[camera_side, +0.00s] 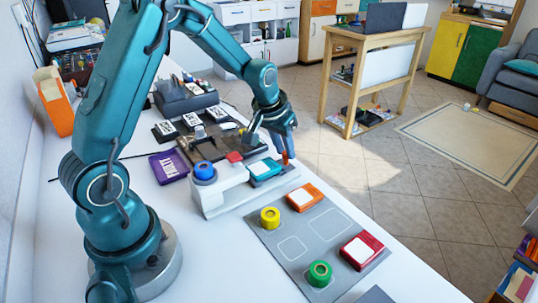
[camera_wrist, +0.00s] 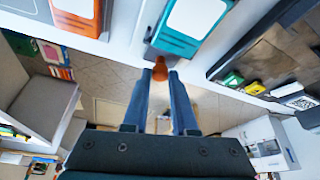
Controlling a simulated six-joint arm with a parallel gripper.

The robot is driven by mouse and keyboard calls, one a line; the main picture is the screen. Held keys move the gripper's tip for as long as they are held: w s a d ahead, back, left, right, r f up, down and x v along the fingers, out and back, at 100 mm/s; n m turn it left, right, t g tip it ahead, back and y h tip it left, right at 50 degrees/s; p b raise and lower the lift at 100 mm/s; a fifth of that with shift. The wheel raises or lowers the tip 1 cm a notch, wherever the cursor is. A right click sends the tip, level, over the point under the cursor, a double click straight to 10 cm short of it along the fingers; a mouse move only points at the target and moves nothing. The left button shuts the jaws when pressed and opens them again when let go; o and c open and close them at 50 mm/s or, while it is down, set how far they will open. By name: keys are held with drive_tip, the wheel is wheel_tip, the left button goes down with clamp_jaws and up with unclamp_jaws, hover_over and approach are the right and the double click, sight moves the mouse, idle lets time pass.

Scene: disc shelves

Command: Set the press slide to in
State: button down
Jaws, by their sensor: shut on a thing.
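The press (camera_side: 218,193) is a low white machine on the table, with a blue round piece (camera_side: 204,170) at its left and a red part (camera_side: 235,157) on top. A teal case with a white label (camera_side: 265,169) lies at its right end; it also shows in the wrist view (camera_wrist: 192,28). An orange knob (camera_side: 285,158) stands beside the case at the press's outer end. My gripper (camera_side: 286,150) reaches down to this knob. In the wrist view the fingertips (camera_wrist: 160,76) are shut on the orange knob (camera_wrist: 160,66). How far the slide is in or out is hard to tell.
A grey mat (camera_side: 325,236) in front holds an orange case (camera_side: 304,197), a red case (camera_side: 362,250), a yellow ring piece (camera_side: 270,218) and a green one (camera_side: 319,273). A purple case (camera_side: 169,167) and a dark tray (camera_side: 205,143) lie behind the press. The table edge is close.

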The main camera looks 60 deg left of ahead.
sight(259, 167)
drive_tip(key=shift+s, duration=3.95)
drive_tip(key=c, duration=0.7)
unclamp_jaws()
drive_tip(key=shift+s+r, duration=0.1)
drive_tip(key=shift+r, duration=0.4)
drive_tip(key=shift+v, duration=2.1)
drive_tip(key=shift+s+d, duration=0.1)
